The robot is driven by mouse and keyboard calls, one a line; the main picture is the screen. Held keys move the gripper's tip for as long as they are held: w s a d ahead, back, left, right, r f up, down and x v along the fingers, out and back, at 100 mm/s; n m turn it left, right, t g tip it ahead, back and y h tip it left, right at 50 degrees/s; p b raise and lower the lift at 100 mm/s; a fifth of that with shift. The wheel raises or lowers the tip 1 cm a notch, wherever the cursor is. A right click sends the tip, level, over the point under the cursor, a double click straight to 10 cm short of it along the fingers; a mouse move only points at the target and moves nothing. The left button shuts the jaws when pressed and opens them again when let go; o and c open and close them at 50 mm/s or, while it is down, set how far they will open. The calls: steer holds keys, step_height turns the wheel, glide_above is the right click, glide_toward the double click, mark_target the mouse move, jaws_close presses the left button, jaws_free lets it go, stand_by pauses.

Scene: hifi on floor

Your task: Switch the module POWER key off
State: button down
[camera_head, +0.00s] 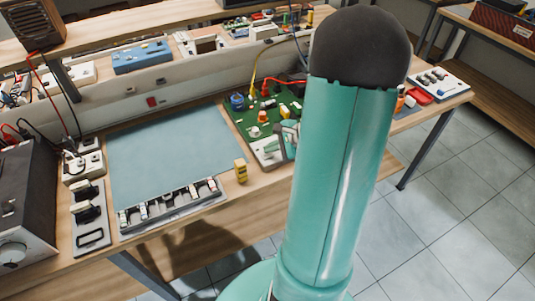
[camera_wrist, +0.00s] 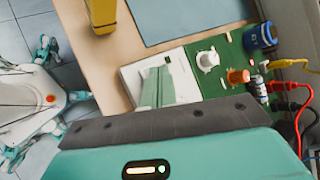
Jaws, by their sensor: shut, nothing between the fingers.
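The module is a green circuit board (camera_head: 248,117) on the bench with a white section (camera_head: 267,157) at its near end. In the wrist view the green board (camera_wrist: 226,52) carries a white round knob (camera_wrist: 207,60), and the white section (camera_wrist: 188,77) lies beside it. My gripper (camera_head: 289,138) is over this white section, with its fingers together and nothing held. In the wrist view the pale green fingers (camera_wrist: 156,86) cover part of the white section. I cannot make out the POWER key or its position; the fingers may hide it. Contact cannot be told.
A yellow block (camera_head: 241,171) stands left of the module, near the bench edge. A blue-grey mat (camera_head: 165,150) lies further left, with a strip of switches (camera_head: 172,205) along its front. Red and yellow leads (camera_wrist: 288,86) plug into the board beside a blue part (camera_wrist: 260,37).

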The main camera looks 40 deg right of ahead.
mark_target(271, 155)
steer(key=shift+r, duration=3)
